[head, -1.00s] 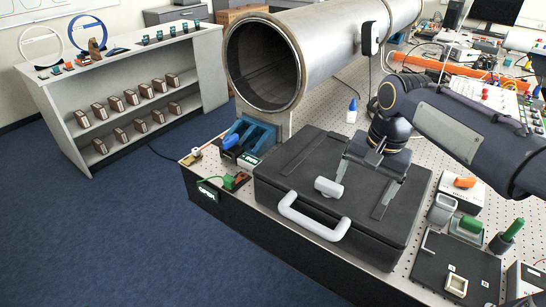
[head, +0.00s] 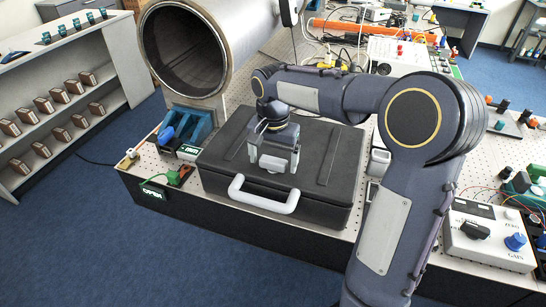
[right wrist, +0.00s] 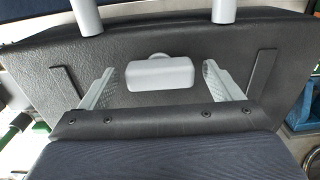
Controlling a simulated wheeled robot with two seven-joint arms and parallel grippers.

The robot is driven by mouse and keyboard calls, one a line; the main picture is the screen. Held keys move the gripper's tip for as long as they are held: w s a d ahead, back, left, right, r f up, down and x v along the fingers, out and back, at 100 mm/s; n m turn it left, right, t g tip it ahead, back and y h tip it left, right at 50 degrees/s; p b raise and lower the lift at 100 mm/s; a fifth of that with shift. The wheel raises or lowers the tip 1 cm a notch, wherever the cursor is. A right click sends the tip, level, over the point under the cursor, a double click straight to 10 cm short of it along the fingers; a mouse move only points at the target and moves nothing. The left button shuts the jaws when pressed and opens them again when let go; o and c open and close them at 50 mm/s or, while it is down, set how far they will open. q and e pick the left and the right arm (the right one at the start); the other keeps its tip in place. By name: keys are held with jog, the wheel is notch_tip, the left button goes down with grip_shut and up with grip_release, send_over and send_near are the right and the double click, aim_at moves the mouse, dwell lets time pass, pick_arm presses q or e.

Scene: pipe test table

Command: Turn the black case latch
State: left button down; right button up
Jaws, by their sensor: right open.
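The black case (head: 325,192) lies flat on the perforated table, with its grey handle (head: 262,202) towards the front edge. The light grey latch (head: 273,163) sits on the lid just behind the handle. In the right wrist view the latch (right wrist: 160,72) is a rounded block on a short stem, with the dark textured lid (right wrist: 125,40) around it. My right gripper (head: 274,158) is over the lid, its fingers apart, one on each side of the latch. In the right wrist view, gaps show between both fingers and the latch. My left gripper is not in view.
A large metal pipe (head: 235,40) stands behind the case. A blue clamp block (head: 190,124) and a small green-handled switch (head: 175,177) are to its left. A control box with knobs (head: 490,235) is at the right. My right arm covers the table right of the case.

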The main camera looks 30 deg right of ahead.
jog(key=c, duration=1)
jog(key=shift+n, duration=0.3)
jog(key=n+p, duration=0.1)
jog(key=n, duration=0.2)
jog(key=shift+n, duration=0.3)
jog(key=n, duration=0.4)
jog(key=shift+p, duration=0.4)
jog(key=n, duration=0.5)
jog(key=shift+p, duration=0.35)
jog(key=n, duration=0.4)
jog(key=shift+n+p, duration=0.35)
jog(key=shift+n, duration=0.05)
